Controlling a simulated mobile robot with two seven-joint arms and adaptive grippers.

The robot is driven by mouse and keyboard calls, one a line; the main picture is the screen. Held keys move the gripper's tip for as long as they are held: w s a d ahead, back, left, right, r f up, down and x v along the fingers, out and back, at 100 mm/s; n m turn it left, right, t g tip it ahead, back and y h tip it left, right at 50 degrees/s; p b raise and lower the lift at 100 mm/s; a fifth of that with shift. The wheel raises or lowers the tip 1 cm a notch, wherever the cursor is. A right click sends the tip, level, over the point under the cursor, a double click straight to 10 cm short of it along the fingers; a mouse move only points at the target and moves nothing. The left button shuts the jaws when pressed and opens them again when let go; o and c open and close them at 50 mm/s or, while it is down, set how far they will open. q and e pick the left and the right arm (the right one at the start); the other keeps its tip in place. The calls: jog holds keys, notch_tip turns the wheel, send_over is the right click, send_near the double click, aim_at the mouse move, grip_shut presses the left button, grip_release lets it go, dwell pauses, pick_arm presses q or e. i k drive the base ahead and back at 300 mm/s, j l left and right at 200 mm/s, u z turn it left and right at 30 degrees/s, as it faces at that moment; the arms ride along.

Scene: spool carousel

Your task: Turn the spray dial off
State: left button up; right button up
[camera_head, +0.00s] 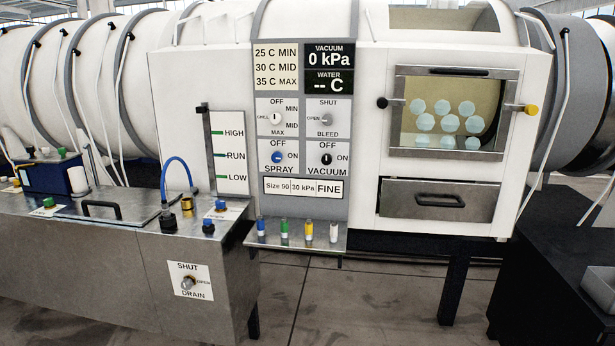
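The spray dial (277,157) is a small blue knob on the grey control panel (341,103), above the word SPRAY. OFF is printed above the knob and ON to its right. A pale mark shows on the knob, but it is too small to tell for certain which way it points. Neither of my grippers is in view, and nothing covers the dial.
A shelf with several coloured plugs (296,236) juts out below. A metal bench (130,270) stands at left.

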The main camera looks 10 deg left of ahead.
aim_at(277, 156)
jog(key=i+l, duration=0.15)
jog(key=i, duration=0.35)
jog(key=i+l, duration=0.2)
jog(key=i, duration=0.3)
jog(key=j+u, duration=0.05)
